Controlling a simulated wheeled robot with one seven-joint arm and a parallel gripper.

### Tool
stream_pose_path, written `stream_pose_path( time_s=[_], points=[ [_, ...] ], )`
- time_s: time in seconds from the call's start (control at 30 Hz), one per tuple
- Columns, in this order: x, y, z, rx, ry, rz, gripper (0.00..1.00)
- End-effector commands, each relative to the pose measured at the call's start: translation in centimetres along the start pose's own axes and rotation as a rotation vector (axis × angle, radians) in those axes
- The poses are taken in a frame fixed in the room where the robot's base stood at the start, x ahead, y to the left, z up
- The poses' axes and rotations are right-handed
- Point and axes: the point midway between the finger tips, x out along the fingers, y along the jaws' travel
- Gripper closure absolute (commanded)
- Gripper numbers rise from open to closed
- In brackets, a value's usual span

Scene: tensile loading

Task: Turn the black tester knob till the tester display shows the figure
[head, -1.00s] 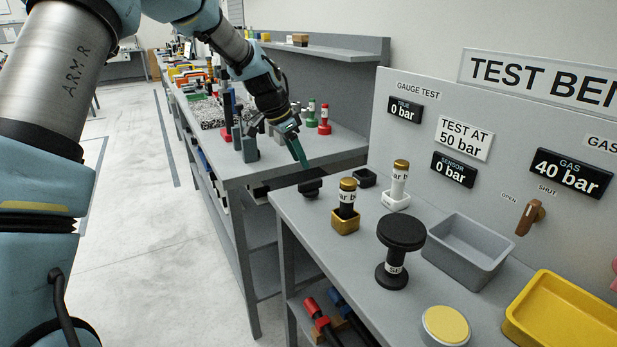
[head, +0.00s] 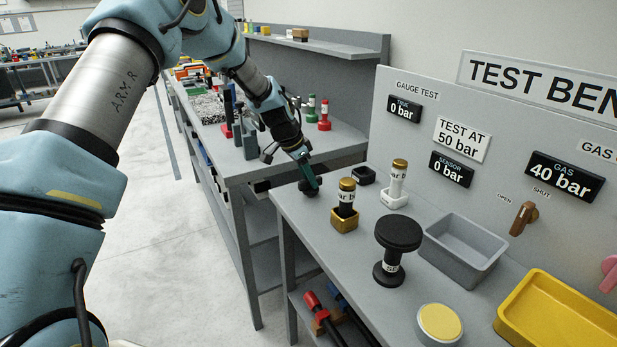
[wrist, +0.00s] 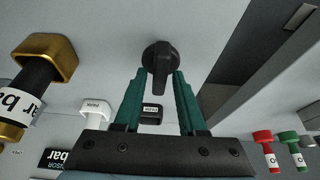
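The black tester knob (head: 307,191) sits at the left end of the test bench, partly hidden behind my gripper (head: 314,183). In the wrist view, the knob (wrist: 160,57) has a round base and a raised bar. My gripper (wrist: 160,74) is open, its green fingers on either side of the bar with a gap at each side. The TRUE display (head: 404,108) under "GAUGE TEST" reads 0 bar. The SENSOR display (head: 452,168) also reads 0 bar. A white sign (head: 462,138) says "TEST AT 50 bar".
A black mushroom-shaped piece (head: 398,238), grey tray (head: 463,250) and yellow tray (head: 560,318) lie right. The GAS display (head: 564,178) reads 40 bar.

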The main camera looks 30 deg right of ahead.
Motion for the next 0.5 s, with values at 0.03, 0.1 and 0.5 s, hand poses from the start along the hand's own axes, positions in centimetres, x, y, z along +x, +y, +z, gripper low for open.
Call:
stream_pose_path(
  time_s=[0.03,0.1,0.5],
  points=[
    [-0.01,0.0,0.0,0.0,0.0,0.0,0.67],
    [-0.02,0.0,0.01,0.0,0.0,0.0,0.74],
    [-0.03,0.0,0.01,0.0,0.0,0.0,1.0]
  ],
)
